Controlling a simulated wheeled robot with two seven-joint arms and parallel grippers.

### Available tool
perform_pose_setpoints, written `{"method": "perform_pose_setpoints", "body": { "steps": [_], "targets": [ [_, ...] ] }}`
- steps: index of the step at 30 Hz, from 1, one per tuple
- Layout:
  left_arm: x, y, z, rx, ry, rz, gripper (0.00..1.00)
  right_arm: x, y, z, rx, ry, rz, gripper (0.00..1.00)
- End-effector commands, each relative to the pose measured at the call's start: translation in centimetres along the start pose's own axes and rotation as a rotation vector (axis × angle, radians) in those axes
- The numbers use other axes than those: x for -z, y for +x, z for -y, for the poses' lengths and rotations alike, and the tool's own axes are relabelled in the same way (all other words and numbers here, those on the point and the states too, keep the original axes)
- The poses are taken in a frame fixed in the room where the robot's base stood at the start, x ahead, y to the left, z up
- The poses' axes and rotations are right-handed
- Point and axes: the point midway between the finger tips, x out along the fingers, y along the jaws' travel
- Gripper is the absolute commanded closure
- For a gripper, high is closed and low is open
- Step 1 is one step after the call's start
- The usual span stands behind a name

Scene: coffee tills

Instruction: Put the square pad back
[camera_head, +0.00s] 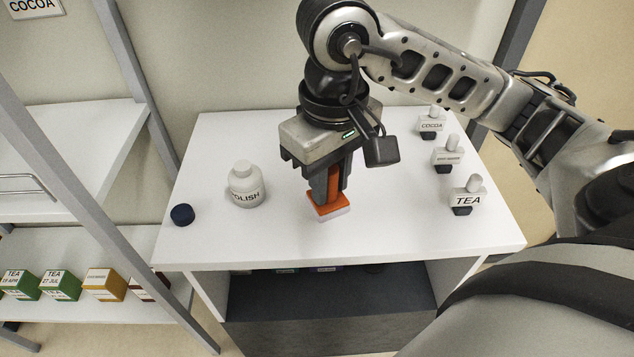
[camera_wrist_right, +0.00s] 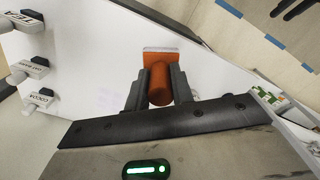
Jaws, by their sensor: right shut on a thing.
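The square pad (camera_head: 333,209) is orange on top with a pale underside and has an orange handle. My right gripper (camera_head: 327,184) points down and is shut on that handle. The pad is at the table top, near the front middle; whether it touches the surface I cannot tell. In the right wrist view the pad (camera_wrist_right: 174,62) lies beyond the fingertips, its orange handle between the two fingers of my right gripper (camera_wrist_right: 158,92). My left gripper is not in view.
A shelf at left holds several small boxes (camera_head: 61,284).

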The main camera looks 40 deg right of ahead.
Motion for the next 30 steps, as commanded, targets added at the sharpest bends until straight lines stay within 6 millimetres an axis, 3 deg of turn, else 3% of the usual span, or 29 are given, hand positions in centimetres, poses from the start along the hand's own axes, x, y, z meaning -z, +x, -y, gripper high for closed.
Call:
{"method": "perform_pose_setpoints", "body": {
  "steps": [4, 15, 21, 30],
  "targets": [
    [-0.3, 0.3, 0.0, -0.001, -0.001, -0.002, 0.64, 2.3, 3.1, -1.0, 0.003, 0.002, 0.009, 0.98],
    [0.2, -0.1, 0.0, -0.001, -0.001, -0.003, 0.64, 5.1, 6.3, -2.2, 0.001, 0.001, 0.003, 0.98],
    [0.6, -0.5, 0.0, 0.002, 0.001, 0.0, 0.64, 5.2, 8.9, -2.2, 0.002, -0.001, 0.003, 0.98],
    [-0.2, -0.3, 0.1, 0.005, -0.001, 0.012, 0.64, 5.2, 9.4, -2.3, 0.0, -0.002, -0.002, 0.98]
  ]
}}
